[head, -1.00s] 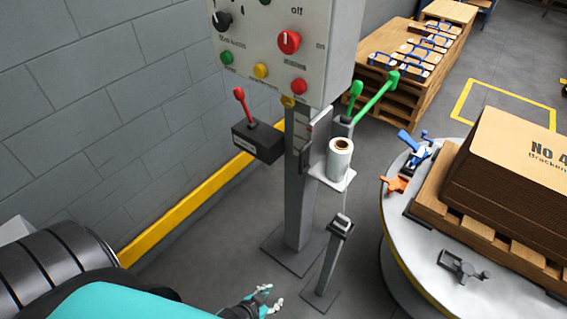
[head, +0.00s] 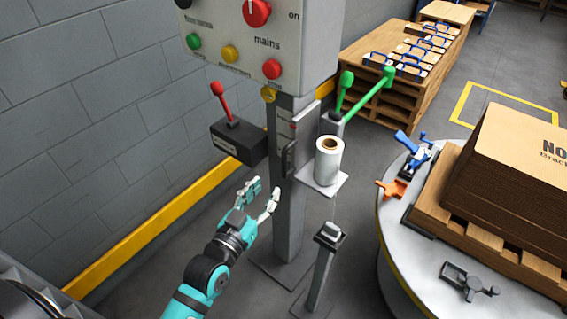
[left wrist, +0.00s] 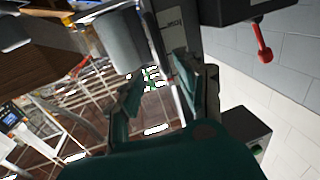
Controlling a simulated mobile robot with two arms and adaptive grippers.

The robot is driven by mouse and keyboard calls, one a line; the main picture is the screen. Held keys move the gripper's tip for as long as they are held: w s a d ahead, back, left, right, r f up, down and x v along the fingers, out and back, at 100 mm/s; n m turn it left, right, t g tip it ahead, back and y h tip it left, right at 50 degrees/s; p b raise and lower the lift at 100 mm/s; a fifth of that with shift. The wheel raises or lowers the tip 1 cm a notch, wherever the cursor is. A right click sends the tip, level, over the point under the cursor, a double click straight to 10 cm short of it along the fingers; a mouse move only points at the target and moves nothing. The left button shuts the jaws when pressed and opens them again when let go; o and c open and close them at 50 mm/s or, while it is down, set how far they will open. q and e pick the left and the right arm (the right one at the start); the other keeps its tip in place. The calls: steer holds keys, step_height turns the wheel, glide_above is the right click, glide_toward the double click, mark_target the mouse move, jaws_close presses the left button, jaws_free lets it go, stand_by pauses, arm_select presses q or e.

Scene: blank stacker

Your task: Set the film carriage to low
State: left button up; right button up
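The film carriage is a plate (head: 324,184) on the side of the grey post (head: 289,220), bearing an upright white film roll (head: 329,160). It sits partway up the post, below the control box. A dark handle (head: 289,158) shows on the post left of the roll. My left gripper (head: 262,194) is open and empty, just left of the post and a little below the handle. In the left wrist view, the fingers of my left gripper (left wrist: 167,92) are spread, and the roll (left wrist: 120,42) shows above them. My right gripper is in neither view.
A black box with a red lever (head: 222,104) is left of the post, above my left gripper. The control panel (head: 255,50) is overhead. A short stand (head: 322,262) is below the roll. Green-handled levers (head: 365,92) and a round table (head: 425,270) are to the right.

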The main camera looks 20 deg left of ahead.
mark_target(283, 165)
arm_select(q)
steer(key=w, duration=0.3)
steer(key=w+d, duration=0.1)
steer(key=w, duration=0.5)
steer(key=shift+w+d+b, duration=0.25)
steer(key=shift+w+b, duration=0.15)
steer(key=shift+w, duration=0.55)
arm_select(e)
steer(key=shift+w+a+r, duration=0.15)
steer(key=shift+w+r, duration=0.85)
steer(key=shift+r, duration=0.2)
arm_select(q)
jaws_close()
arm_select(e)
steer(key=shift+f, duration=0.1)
arm_select(q)
steer(key=shift+d+f, duration=0.1)
steer(key=shift+f, duration=0.05)
